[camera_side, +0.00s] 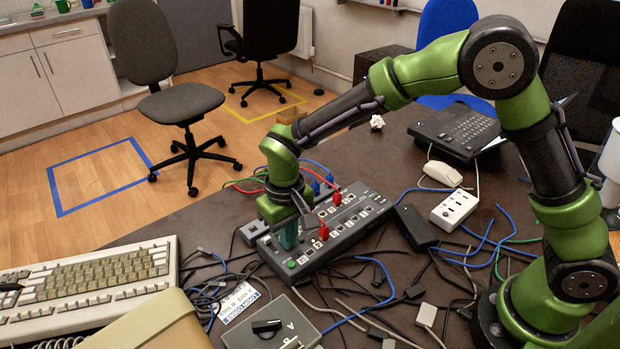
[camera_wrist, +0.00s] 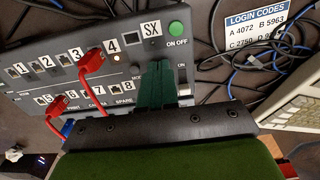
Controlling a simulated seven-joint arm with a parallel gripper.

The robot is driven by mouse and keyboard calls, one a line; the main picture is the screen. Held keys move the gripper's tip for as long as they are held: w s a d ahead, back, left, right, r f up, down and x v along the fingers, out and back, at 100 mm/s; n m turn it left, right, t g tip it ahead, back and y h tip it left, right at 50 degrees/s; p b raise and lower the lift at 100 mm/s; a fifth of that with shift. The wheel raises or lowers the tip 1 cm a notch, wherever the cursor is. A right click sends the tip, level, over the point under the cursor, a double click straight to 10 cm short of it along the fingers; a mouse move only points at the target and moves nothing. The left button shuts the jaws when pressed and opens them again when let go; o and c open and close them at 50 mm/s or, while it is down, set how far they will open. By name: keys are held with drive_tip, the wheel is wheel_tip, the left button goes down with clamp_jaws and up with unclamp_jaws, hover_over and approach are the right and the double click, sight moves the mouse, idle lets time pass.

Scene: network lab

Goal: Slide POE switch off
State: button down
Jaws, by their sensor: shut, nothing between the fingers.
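The grey network box (camera_side: 345,222) lies on the dark table with numbered ports; it fills the left of the wrist view (camera_wrist: 75,50). My gripper (camera_side: 289,236) is at the box's near left end, pointing down. In the wrist view its green fingers (camera_wrist: 156,84) are together and empty, over the panel beside an "ON" label. A small pale part (camera_wrist: 185,90) shows just right of the fingers, possibly the slide switch; its setting and any POE label are hidden or unreadable. Whether the fingers touch it I cannot tell. A round green ON OFF button (camera_wrist: 177,29) is nearby.
Red plugs (camera_wrist: 90,62) with cables stand up from ports beside my gripper. A login codes card (camera_wrist: 257,27), loose cables (camera_side: 375,290), a cream keyboard (camera_side: 90,285), a black adapter (camera_side: 415,228) and a white socket block (camera_side: 454,209) surround the box.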

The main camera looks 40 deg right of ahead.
drive_tip(key=shift+w, duration=0.6)
drive_tip(key=shift+r, duration=0.15)
drive_tip(key=shift+s+r, duration=0.15)
drive_tip(key=shift+r, duration=1.3)
drive_tip(key=shift+s+r, duration=0.15)
drive_tip(key=shift+r, duration=1.3)
drive_tip(key=shift+s+f, duration=0.1)
drive_tip(key=shift+f, duration=0.15)
drive_tip(key=shift+s+d+f, duration=0.1)
drive_tip(key=shift+s+d, duration=0.15)
drive_tip(key=shift+s, duration=0.35)
drive_tip(key=s+d+r+m+t+y, duration=0.2)
drive_tip(key=s+d+r+m+t, duration=0.2)
drive_tip(key=s+d+r, duration=0.9)
drive_tip(key=s+d+t, duration=0.2)
drive_tip(key=d+t, duration=0.1)
drive_tip(key=shift+s+r, duration=0.4)
